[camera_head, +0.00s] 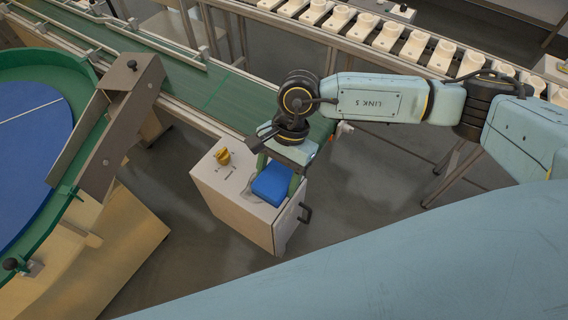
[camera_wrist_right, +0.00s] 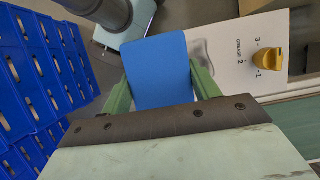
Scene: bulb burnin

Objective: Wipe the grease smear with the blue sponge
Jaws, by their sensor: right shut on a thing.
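The blue sponge (camera_head: 271,184) is between the green fingers of my right gripper (camera_head: 275,177), over the top of a small white cabinet. In the right wrist view the sponge (camera_wrist_right: 160,72) sits between both fingers of the right gripper (camera_wrist_right: 161,92). The grease smear (camera_wrist_right: 202,55) is a grey patch on the white panel, right beside the sponge's edge, and the sponge may cover part of it. I cannot tell whether the sponge touches the panel. My left gripper is not in view.
A yellow knob (camera_head: 222,156) stands on the white cabinet (camera_head: 232,205), near printed marks. The cabinet has a dark handle (camera_head: 305,212) on its side. A green conveyor (camera_head: 215,92) runs behind it. A round green-rimmed table (camera_head: 84,75) stands left. Blue bins (camera_wrist_right: 35,80) show in the wrist view.

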